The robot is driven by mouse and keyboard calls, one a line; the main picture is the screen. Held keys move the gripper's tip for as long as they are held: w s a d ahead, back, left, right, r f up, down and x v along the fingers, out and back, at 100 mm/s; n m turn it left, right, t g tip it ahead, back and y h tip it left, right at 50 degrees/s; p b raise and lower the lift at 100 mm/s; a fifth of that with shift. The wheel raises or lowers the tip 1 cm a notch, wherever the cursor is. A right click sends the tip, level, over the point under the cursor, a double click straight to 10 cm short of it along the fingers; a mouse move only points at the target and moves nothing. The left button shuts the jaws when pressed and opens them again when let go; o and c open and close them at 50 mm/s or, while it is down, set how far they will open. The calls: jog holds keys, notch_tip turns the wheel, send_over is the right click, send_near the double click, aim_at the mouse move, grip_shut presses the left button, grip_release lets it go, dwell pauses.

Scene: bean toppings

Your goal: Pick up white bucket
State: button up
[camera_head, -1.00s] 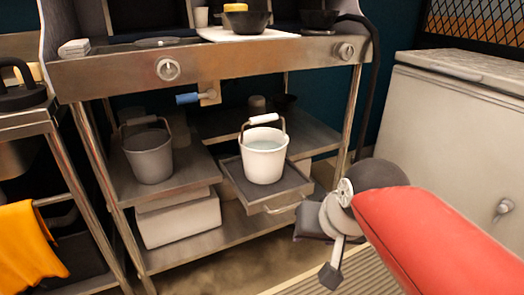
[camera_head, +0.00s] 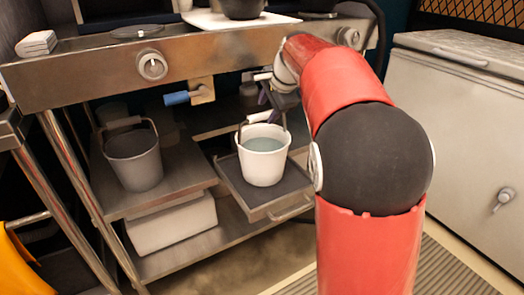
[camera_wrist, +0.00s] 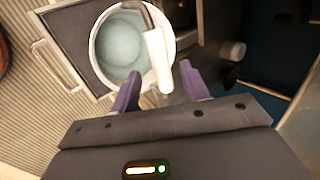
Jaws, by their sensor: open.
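The white bucket (camera_head: 263,160) stands upright on a pulled-out tray (camera_head: 229,178) under the counter, with pale liquid inside. Its wire handle stands up with a white grip (camera_head: 262,117). In the wrist view, the bucket (camera_wrist: 101,62) is seen from above, and its white handle grip (camera_wrist: 158,60) reaches toward the space between my fingers. My gripper (camera_wrist: 160,88) is open, with its two purple fingertips on either side of the grip's lower end. In the head view, my gripper is partly hidden by my red arm, just above and right of the bucket. Contact with the grip cannot be told.
A grey bucket (camera_head: 134,160) stands on the shelf to the left. A white box (camera_head: 174,221) sits below it. The metal counter (camera_head: 210,60) with knobs overhangs the bucket. A blue-handled object (camera_head: 188,95) hangs at the counter's underside. A white chest (camera_head: 460,120) stands at the right.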

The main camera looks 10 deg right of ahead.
aim_at(264, 113)
jog(key=x, duration=0.5)
jog(key=shift+a, duration=0.15)
jog(key=shift+r, duration=0.1)
grip_shut()
jog(key=shift+r, duration=0.15)
